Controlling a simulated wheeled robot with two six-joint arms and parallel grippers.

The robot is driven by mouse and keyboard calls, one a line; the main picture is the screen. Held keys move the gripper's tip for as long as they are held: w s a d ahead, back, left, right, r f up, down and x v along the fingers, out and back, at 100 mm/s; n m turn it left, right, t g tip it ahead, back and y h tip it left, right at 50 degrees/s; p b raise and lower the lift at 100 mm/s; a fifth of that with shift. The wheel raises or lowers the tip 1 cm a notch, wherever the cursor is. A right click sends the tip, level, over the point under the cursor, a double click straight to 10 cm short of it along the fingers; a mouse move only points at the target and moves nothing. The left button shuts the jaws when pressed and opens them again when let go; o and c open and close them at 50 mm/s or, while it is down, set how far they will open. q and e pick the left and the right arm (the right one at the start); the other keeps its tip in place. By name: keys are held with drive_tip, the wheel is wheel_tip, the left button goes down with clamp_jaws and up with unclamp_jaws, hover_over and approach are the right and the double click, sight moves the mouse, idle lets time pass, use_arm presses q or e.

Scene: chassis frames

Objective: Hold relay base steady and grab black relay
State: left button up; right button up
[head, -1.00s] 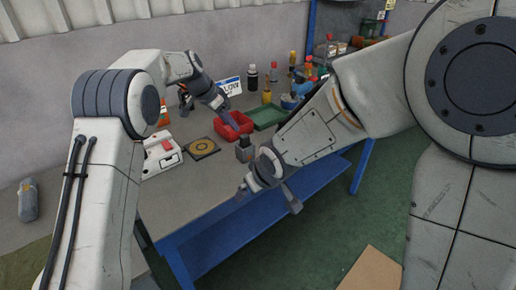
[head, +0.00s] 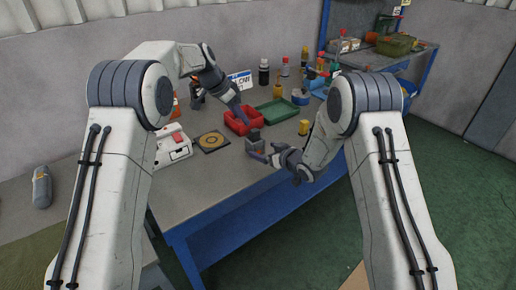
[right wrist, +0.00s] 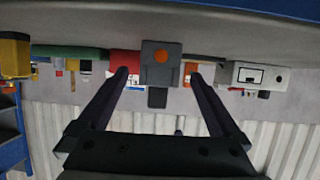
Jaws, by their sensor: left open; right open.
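The relay base, a dark grey block (head: 256,145), stands near the front edge of the bench. In the right wrist view, which is upside down, the grey block (right wrist: 152,54) has a round orange spot, and a narrower black piece (right wrist: 157,98), apparently the black relay, sits on its top. My right gripper (head: 277,166) is open at the bench's front edge, facing the block. In its wrist view the block lies between the two fingers (right wrist: 158,75), with gaps on both sides. My left gripper (head: 242,111) is open and empty at the red tray, behind the block.
The red tray (head: 230,126) and a green tray (head: 278,119) stand behind the block. A yellow-topped item (head: 303,128) is to its right. A black plate with a yellow ring (head: 222,147) and a white-red device (head: 173,155) are to its left. Bottles crowd the back.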

sight(259, 148)
drive_tip(key=x, duration=0.7)
